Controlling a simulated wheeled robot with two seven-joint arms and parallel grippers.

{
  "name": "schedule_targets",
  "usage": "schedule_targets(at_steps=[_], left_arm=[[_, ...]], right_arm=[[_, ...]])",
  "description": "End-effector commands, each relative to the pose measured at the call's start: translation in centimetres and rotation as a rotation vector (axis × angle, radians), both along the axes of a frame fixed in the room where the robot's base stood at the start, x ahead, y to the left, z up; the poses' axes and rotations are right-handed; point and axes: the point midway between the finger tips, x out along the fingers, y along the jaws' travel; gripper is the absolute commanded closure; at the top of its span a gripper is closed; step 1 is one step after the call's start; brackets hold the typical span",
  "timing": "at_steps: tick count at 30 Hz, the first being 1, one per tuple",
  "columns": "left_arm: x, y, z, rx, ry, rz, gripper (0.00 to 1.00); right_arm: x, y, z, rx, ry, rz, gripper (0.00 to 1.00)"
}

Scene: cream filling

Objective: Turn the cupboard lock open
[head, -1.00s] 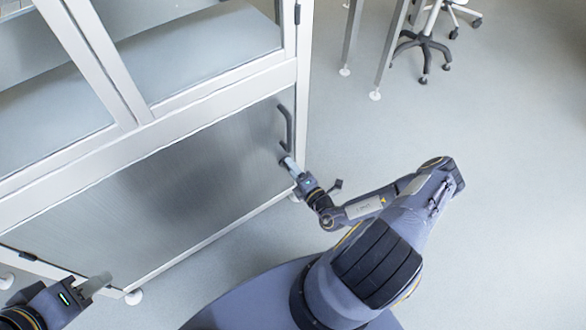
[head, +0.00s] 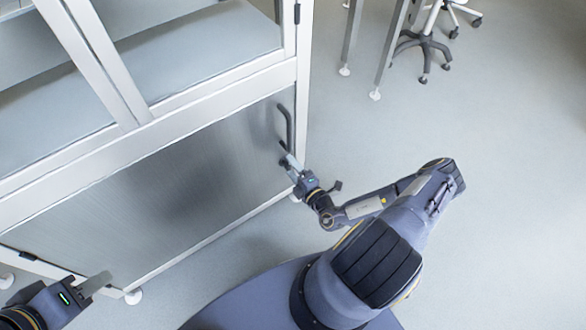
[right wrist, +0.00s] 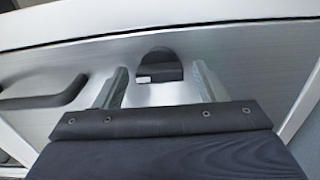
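The cupboard's lower metal door (head: 175,195) is shut. In the right wrist view the lock is a dark rounded knob (right wrist: 158,66) with a small light patch near its lower left edge. My right gripper (right wrist: 159,84) is open, with one finger on each side of the knob and a gap visible on both sides. Whether the fingertips reach past the knob's face I cannot tell. In the head view my right gripper (head: 290,160) is at the door's right side, just below the handle, and largely hides the lock. My left gripper (head: 97,284) is low at the left, its opening unclear.
A dark bar handle (head: 287,128) is just above my right gripper; it also shows in the right wrist view (right wrist: 45,99). Glass doors (head: 200,45) are above the metal door. A wheeled chair (head: 423,45) and table legs are at the back right. Floor to the right is clear.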

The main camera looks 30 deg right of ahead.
Motion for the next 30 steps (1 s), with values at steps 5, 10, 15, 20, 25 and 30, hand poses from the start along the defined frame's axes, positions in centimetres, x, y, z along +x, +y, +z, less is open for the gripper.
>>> schedule_targets(at_steps=[5,10,15,20,25,30], left_arm=[[0.0,0.0,0.0,0.0,0.0,0.0,0.64],[0.0,0.0,0.1,0.0,0.0,0.0,0.64],[0.0,0.0,0.7,0.0,0.0,0.0,0.64],[0.0,0.0,1.2,0.0,0.0,0.0,0.64],[0.0,0.0,1.5,0.0,0.0,0.0,0.64],[0.0,0.0,1.5,0.0,0.0,0.0,0.64]], right_arm=[[0.0,0.0,0.0,-0.001,-0.001,0.001,0.31],[-0.3,0.0,0.1,-0.002,0.0,0.001,0.31],[-2.5,-0.2,0.2,-0.001,0.002,-0.001,0.31],[-5.3,-0.4,0.1,-0.001,0.002,-0.001,0.31],[-7.3,-0.6,0.0,-0.001,0.001,0.0,0.31],[-7.8,-0.6,0.0,-0.001,-0.001,0.0,0.31]])
